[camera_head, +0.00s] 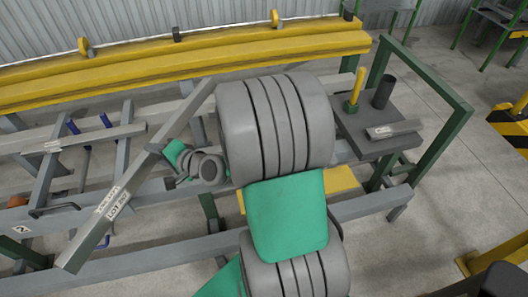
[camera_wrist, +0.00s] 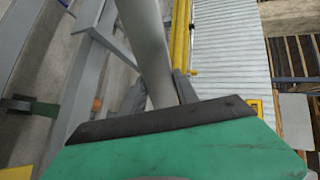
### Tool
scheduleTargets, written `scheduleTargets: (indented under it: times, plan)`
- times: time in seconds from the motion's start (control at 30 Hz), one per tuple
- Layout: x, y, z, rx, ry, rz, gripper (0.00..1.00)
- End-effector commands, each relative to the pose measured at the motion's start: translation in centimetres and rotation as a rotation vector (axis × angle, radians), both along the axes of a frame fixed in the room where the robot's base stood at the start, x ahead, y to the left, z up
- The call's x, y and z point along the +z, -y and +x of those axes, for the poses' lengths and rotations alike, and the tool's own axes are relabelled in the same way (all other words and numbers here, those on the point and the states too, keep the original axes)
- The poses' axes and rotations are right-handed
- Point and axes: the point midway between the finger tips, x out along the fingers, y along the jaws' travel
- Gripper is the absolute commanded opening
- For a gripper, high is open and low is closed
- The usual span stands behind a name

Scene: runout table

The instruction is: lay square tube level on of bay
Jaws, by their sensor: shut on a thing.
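A long grey square tube (camera_head: 136,178) with a white lot label runs diagonally across the left part of the runout table (camera_head: 150,204). It points from lower left to upper right, askew to the table's rails. My gripper (camera_head: 168,156) is shut on the tube near its middle, and my arm covers part of the table behind it. In the wrist view the tube (camera_wrist: 147,40) stretches away from the jaws (camera_wrist: 158,96). The tube appears above the rails; whether it is level or touches anything is unclear. A number plate (camera_head: 22,229) marked 2 is on the near frame at left.
Another labelled grey bar (camera_head: 80,141) lies across the table at left, near blue-tipped uprights (camera_head: 73,127). A yellow beam (camera_head: 190,62) runs along the back. A grey side shelf (camera_head: 375,143) at right holds a dark cup (camera_head: 383,92), a yellow-handled tool (camera_head: 355,90) and a small block (camera_head: 393,129).

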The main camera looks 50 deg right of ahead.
Motion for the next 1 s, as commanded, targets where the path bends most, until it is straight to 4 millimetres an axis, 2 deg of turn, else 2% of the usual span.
scheduleTargets:
  times: [0.17, 0.37, 0.47, 0.6, 0.7, 0.8, 1.0]
  plan:
    - [-3.1, 4.6, 0.9, -0.132, 0.045, 0.009, 0.0]
    - [-7.5, 12.7, 0.9, -0.361, 0.122, 0.019, 0.0]
    - [-9.9, 17.6, 0.1, -0.499, 0.172, 0.02, 0.0]
    - [-13.1, 24.3, -2.0, -0.688, 0.243, 0.011, 0.0]
    - [-14.7, 28.0, -3.9, -0.799, 0.29, 0.0, 0.0]
    - [-15.7, 30.7, -5.5, -0.882, 0.326, -0.009, 0.0]
    - [-16.5, 33.3, -7.2, -0.956, 0.36, -0.021, 0.0]
